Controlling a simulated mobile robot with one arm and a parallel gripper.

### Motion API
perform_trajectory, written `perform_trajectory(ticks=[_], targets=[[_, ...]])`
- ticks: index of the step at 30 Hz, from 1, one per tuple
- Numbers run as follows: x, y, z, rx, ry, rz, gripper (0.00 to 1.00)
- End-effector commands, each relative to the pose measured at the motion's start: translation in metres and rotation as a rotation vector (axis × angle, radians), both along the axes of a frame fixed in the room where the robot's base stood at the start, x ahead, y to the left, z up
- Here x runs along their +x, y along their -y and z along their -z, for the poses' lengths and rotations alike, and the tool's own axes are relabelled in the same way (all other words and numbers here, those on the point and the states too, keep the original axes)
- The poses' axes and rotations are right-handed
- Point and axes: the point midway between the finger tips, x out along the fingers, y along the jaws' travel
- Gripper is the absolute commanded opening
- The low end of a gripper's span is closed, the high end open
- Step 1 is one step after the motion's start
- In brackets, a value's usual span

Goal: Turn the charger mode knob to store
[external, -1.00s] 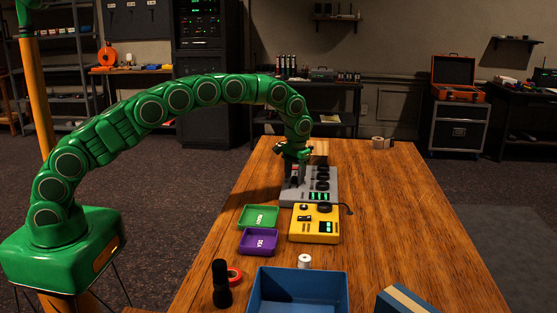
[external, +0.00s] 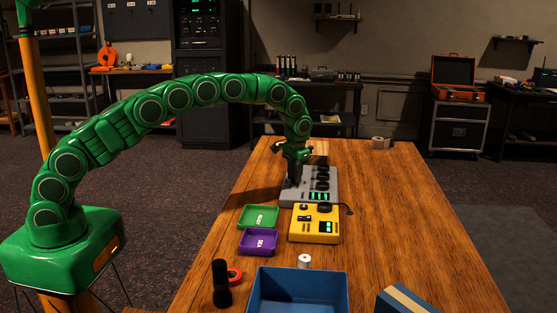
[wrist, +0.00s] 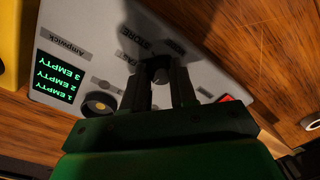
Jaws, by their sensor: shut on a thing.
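The grey charger (external: 292,198) stands on the wooden desk, with black slots and green displays. In the wrist view its grey top (wrist: 85,22) shows a green screen (wrist: 57,77) reading 1, 2 and 3 EMPTY. A dark knob (wrist: 160,73) sits between the two fingers of my gripper (wrist: 160,88), which is shut on it. A STORE label (wrist: 136,38) lies just beyond the knob. The knob's pointer is too dark to read. In the external view my gripper (external: 293,174) reaches down onto the charger's left side and hides the knob.
A yellow device (external: 300,236) with a cable stands in front of the charger. A green tray (external: 243,222) and a purple tray (external: 247,250) lie to its left. A blue bin (external: 258,290) is nearer. A red switch (wrist: 226,98) sits right of my fingers. The desk's right side is mostly clear.

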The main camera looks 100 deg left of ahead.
Motion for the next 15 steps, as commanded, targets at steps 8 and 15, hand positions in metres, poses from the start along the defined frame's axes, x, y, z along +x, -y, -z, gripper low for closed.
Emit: perform_trajectory(ticks=[8,15], targets=[[0.0006,-0.0007,-0.0018,0.004,0.004,0.248,0.0],[-0.0002,-0.0008,-0.0023,0.004,0.003,0.476,0.0]])
